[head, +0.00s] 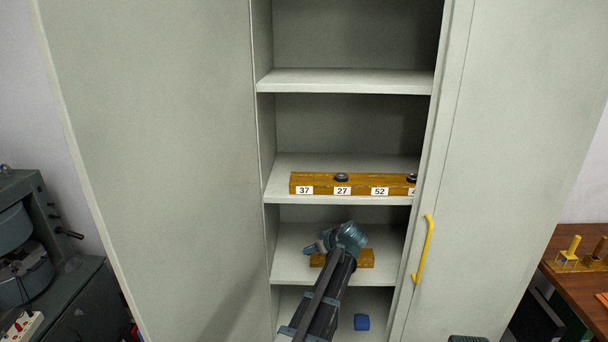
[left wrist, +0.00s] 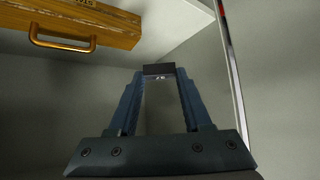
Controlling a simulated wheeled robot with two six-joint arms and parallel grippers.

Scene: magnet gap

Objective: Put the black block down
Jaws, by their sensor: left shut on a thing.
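The black block (left wrist: 158,70) is a small dark piece with a pale mark on its front, seen in the left wrist view. My left gripper (left wrist: 159,76) is shut on it, one fingertip at each side. No surface shows touching the block in that view. My right gripper is not clearly seen.
The tall grey cabinet (head: 150,130) has several shelves. A numbered wooden rack (head: 360,190) holds two dark round pieces (head: 341,177). A wooden box (head: 365,259) is behind my wrist; a handled wooden piece (left wrist: 75,25) shows at upper left. A blue block (head: 361,322) lies lower.

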